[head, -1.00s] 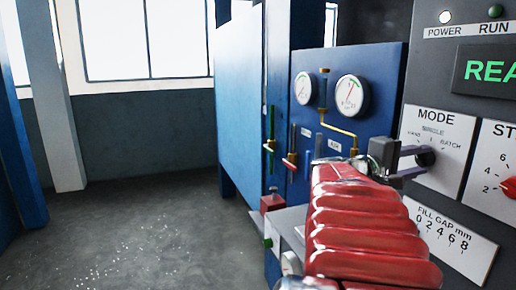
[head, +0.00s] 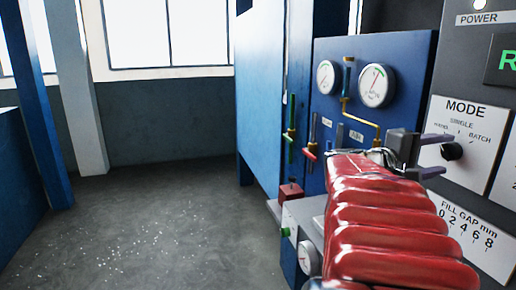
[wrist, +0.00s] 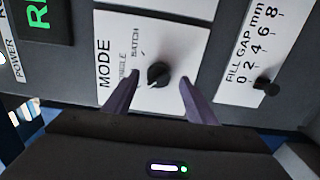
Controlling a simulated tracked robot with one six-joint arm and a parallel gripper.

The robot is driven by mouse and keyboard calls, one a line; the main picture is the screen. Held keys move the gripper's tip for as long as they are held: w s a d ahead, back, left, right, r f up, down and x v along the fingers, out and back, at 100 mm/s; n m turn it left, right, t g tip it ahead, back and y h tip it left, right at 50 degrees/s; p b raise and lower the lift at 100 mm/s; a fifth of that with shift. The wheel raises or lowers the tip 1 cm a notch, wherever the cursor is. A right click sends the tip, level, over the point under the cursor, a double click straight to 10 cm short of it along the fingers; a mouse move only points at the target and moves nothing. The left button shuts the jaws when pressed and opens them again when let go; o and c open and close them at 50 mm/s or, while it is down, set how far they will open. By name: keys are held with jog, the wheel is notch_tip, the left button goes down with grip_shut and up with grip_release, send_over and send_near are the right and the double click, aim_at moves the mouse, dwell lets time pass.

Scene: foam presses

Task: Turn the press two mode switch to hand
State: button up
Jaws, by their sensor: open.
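The mode switch is a round black knob (head: 452,151) on a white MODE plate (head: 466,108) with HAND, SINGLE and BATCH marks. In the wrist view the knob (wrist: 158,74) carries a pale mark facing the picture's lower left, which is the HAND side of the sideways plate. The HAND word is hidden there behind a finger. My gripper (head: 444,155) is open in front of the plate, its purple fingers apart. In the wrist view the fingers (wrist: 159,82) stand either side of the knob with gaps, apparently not touching it.
The FILL GAP scale (head: 468,238) is below the MODE plate, with a black slider knob (wrist: 267,87) beside it. A blue panel with two gauges (head: 376,85), brass pipe and small levers (head: 312,150) stands left of my arm. Open floor (head: 150,230) lies at left.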

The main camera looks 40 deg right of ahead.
jog(key=v, duration=1.2)
dwell(0.5)
jog(key=w+a+f+t+y, duration=0.2)
jog(key=a+f+y, duration=0.15)
jog(key=f, duration=0.35)
jog(key=w+a+f+n+t+y, duration=0.1)
jog(key=w+a+f+t+y, duration=0.1)
jog(key=a+f, duration=0.35)
jog(key=w+a+f+t+y, duration=0.2)
jog(key=a+f+y, duration=0.1)
jog(key=f, duration=0.5)
jog(key=w+a+f+n+t+y, duration=0.1)
jog(key=w+a+f+t+y, duration=0.1)
jog(key=a, duration=0.8)
jog(key=w+a+f+n+t+y, duration=0.1)
jog(key=w+a+t+y, duration=0.1)
jog(key=a, duration=0.7)
jog(key=w+a+f+n+t+y, duration=0.1)
jog(key=a+y, duration=0.3)
jog(key=a, duration=0.6)
jog(key=shift+w+a+f+t, duration=0.35)
jog(key=shift+w+f+t, duration=0.4)
jog(key=shift+f+t, duration=0.05)
jog(key=shift+c, duration=0.4)
